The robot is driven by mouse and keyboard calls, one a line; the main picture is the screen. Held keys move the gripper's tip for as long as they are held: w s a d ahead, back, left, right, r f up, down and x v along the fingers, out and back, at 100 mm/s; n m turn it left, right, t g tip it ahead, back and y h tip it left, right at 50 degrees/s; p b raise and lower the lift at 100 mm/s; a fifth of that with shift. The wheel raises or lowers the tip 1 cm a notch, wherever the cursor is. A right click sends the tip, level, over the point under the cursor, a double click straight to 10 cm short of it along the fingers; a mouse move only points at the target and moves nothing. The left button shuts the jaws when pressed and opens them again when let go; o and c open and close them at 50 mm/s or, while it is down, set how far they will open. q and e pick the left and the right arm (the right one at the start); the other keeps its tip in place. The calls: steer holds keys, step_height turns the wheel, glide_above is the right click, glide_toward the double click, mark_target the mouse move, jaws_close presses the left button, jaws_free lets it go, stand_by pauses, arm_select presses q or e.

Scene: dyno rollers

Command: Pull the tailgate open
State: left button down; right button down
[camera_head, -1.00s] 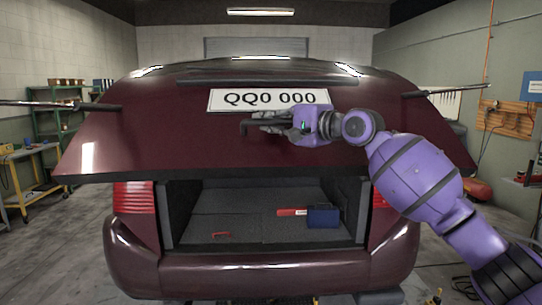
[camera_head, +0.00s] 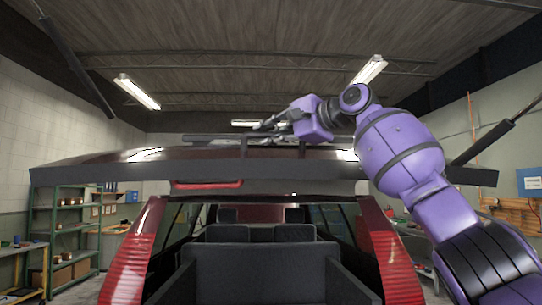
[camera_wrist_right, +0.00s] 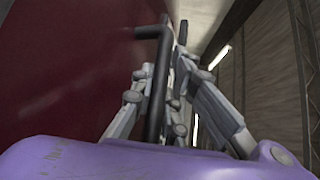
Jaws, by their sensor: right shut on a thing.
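The dark red tailgate (camera_head: 100,172) is raised to near level across the head view, seen edge-on from behind. The car's boot opening below it is uncovered. My right gripper (camera_head: 268,132) is at the tailgate's outer face, near its middle. In the right wrist view my gripper (camera_wrist_right: 160,85) is shut on the black handle bar (camera_wrist_right: 155,95), with fingers on both sides of it. The red tailgate panel (camera_wrist_right: 70,60) fills the left of that view. In the head view the fingers are small and partly hidden. My left gripper is not in view.
Struts show at the upper left (camera_head: 75,65) and right (camera_head: 497,132) of the tailgate. Inside the car are dark seats (camera_head: 260,232). A green shelf (camera_head: 60,225) stands at the left wall. Ceiling lamps (camera_head: 137,91) hang overhead, with free room below them.

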steer(key=shift+w+r, duration=0.35)
steer(key=shift+r, duration=0.25)
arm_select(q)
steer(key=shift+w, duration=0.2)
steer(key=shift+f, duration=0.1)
arm_select(e)
steer(key=c, duration=2)
jaws_free()
steer(key=shift+o, duration=1.3)
steer(key=v, duration=1.1)
steer(key=shift+r, duration=0.2)
steer(key=shift+s+d, duration=0.3)
steer(key=shift+s, duration=0.05)
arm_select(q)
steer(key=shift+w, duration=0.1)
